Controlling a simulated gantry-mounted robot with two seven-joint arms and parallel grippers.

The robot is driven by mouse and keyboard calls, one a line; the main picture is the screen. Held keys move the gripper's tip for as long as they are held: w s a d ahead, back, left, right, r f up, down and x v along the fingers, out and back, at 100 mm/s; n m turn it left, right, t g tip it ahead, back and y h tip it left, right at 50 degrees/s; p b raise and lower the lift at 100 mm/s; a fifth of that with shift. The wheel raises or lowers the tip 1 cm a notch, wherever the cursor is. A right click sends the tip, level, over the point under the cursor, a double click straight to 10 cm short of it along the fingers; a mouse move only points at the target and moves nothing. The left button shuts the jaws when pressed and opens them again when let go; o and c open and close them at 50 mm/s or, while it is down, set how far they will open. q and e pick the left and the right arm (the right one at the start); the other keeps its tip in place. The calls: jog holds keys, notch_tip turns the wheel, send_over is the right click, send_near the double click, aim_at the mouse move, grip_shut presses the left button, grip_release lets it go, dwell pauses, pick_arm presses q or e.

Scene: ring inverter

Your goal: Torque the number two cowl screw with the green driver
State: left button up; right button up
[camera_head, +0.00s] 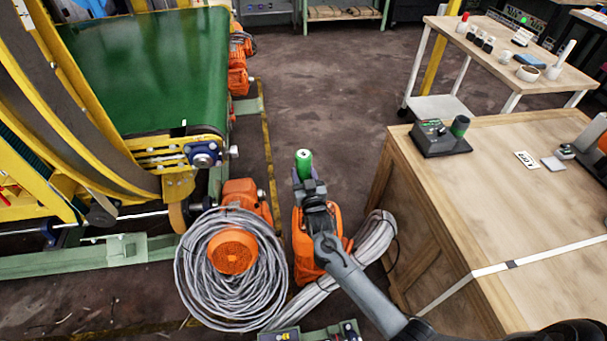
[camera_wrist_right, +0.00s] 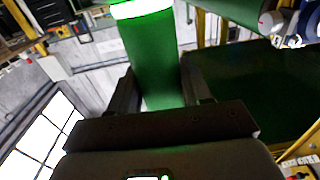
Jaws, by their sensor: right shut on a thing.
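The green driver (camera_head: 304,163) is a short green cylinder standing roughly upright in my right gripper (camera_head: 308,186). In the right wrist view the green driver (camera_wrist_right: 150,55) sits between the two dark fingers, with a bright pale band near its top. My right gripper is shut on it, above or in front of an orange housing (camera_head: 304,262); the height gap is unclear. The driver's lower end is hidden by the gripper. I cannot make out any cowl screw or a number two mark. My left gripper is in neither view.
A cable coil (camera_head: 195,290) with an orange round part (camera_head: 232,250) lies left of my arm. A yellow-framed green conveyor (camera_head: 150,65) fills the left. A wooden crate (camera_head: 500,215) at right bears a dark device (camera_head: 440,138) with a green cylinder. Open floor (camera_head: 320,90) lies beyond.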

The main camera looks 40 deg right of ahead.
aim_at(305, 170)
jog(key=shift+f+b, duration=0.35)
jog(key=shift+f, duration=0.1)
dwell(0.4)
jog(key=shift+f, duration=0.2)
dwell(1.4)
jog(key=shift+r+p, duration=0.15)
jog(key=shift+p, duration=0.2)
jog(key=shift+r+p, duration=1.05)
jog(key=shift+r, duration=0.1)
jog(key=shift+r+p, duration=1.35)
jog(key=shift+r, duration=0.05)
jog(key=shift+f, duration=0.1)
